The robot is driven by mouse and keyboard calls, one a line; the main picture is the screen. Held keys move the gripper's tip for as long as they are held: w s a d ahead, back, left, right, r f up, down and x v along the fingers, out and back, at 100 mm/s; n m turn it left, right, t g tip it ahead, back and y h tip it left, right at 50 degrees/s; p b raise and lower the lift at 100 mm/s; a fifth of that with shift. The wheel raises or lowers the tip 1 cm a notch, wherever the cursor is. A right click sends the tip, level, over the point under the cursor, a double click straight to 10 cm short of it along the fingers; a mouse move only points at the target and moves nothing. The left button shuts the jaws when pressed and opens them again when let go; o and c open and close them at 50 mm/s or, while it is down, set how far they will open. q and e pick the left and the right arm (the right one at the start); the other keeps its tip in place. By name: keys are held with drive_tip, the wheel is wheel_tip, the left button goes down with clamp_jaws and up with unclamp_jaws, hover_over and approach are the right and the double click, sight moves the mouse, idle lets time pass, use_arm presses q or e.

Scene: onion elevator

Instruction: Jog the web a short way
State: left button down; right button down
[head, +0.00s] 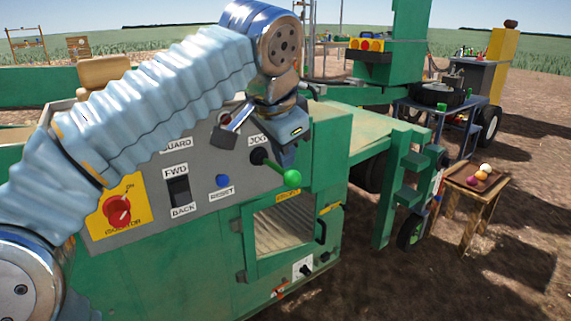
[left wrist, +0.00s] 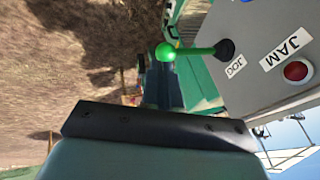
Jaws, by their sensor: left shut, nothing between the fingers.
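My left gripper (head: 287,160) is shut and empty, pointing down close above the lever near the ball. I cannot tell whether its fingertips touch the lever. The web is not clearly visible. My right gripper is in neither view.
The panel also bears a red isolator knob (head: 118,210), a black FWD/BACK switch (head: 179,192) and a blue reset button (head: 222,181). A red JAM button (left wrist: 296,71) shows in the left wrist view. A wooden stand (head: 470,190) with onions stands at right.

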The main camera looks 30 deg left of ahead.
use_arm(q)
drive_tip(key=shift+v, duration=1.2)
